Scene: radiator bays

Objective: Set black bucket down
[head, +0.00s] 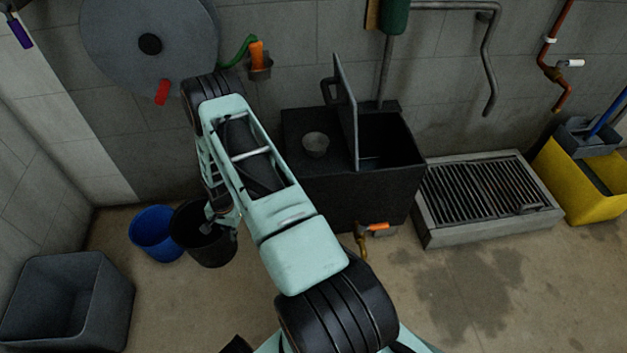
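The black bucket (207,252) is upright at the left of the head view, just right of the blue bucket. I cannot tell whether its base touches the floor or hangs slightly above it. My gripper (208,226) reaches down at the bucket's rim and opening, with my arm coming over from the right. The fingers are small and dark there, and part of the rim is hidden behind my wrist, so their grip on the bucket is unclear.
A blue bucket (155,234) stands close beside the black one. A grey tub (68,303) is at the lower left. A dark box with a raised lid (347,190) and a grated drain (487,193) line the wall. Floor in front is clear.

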